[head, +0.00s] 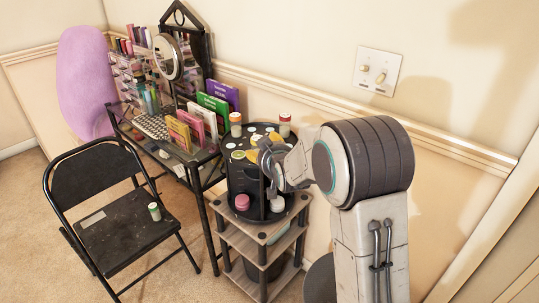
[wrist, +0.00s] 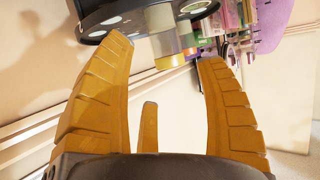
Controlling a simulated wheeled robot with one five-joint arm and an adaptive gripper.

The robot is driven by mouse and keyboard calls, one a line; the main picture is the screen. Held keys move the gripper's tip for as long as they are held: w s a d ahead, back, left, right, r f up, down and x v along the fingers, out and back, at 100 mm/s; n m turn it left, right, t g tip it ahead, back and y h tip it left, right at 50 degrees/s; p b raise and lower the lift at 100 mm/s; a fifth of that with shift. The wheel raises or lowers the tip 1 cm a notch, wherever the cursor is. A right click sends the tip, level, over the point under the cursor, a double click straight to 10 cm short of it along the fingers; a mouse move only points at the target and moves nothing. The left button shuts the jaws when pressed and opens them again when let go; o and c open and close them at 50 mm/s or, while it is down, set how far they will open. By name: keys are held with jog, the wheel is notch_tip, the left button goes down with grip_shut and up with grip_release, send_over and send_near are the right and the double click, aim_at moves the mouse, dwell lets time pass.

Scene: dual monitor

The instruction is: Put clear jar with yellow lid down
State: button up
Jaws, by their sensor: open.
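A clear jar with a yellow lid (wrist: 172,61) shows in the wrist view at the black rack (wrist: 100,12), beyond and between my fingertips. The view looks upside down, with the lid pointing down in the picture. My gripper (wrist: 163,50) is open, its orange fingers spread wide with a gap around the jar and nothing clamped. In the head view my gripper (head: 258,150) is over the top of the black round rack (head: 243,180), and my wrist partly hides that top. I cannot clearly pick out the same jar there.
The rack is on a wooden shelf (head: 255,250) beside a desk with books (head: 215,105). A black chair (head: 110,225) holds another jar (head: 154,211).

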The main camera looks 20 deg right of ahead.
jog(key=s+f+g, duration=0.1)
jog(key=s+g, duration=0.4)
jog(key=s, duration=1.5)
jog(key=s+f+g, duration=0.1)
jog(key=s+g, duration=0.5)
jog(key=s, duration=1.4)
jog(key=shift+f, duration=0.35)
jog(key=w+p+v, duration=0.3)
jog(key=p+v, duration=1)
jog(key=v, duration=0.1)
jog(key=shift+r+t, duration=0.4)
jog(key=shift+r, duration=0.05)
